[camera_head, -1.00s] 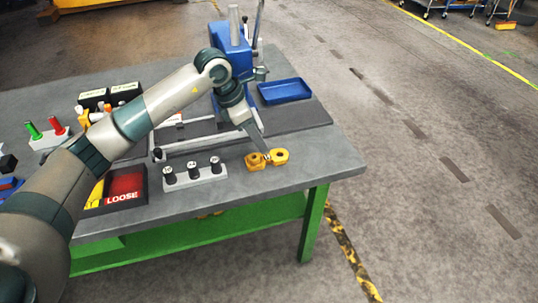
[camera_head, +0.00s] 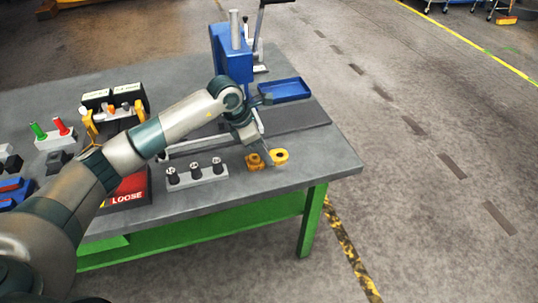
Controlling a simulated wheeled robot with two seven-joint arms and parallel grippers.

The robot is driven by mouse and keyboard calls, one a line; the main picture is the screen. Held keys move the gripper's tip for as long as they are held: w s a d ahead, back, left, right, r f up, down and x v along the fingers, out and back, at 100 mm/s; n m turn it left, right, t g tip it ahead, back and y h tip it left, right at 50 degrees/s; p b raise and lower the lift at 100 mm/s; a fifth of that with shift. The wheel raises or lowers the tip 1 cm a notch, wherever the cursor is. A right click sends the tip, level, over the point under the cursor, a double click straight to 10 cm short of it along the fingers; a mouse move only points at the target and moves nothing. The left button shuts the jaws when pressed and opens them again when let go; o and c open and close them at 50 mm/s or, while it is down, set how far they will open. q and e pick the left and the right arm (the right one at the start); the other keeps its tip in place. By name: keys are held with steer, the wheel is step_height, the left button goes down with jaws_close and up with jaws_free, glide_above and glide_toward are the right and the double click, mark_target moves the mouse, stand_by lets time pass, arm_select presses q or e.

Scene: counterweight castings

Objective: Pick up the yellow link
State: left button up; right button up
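The yellow link (camera_head: 281,156) lies near the front right part of the grey workbench (camera_head: 320,158). It has two rounded ends, each with a hole. My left gripper (camera_head: 266,158) reaches down to the link from above, with its fingertips at the link's narrow middle. The fingers cover part of the link. They are too small and overlapped to tell whether they are open or shut on it. My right gripper is not in view.
A grey block with several black-topped pins (camera_head: 196,175) stands left of the link. A blue press (camera_head: 232,55) and a blue tray (camera_head: 286,90) are behind. A red LOOSE bin (camera_head: 128,188) sits at left. The bench's right corner is clear.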

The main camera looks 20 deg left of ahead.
arm_select(q)
steer(key=shift+x, duration=0.9)
steer(key=shift+r, duration=0.1)
jaws_close()
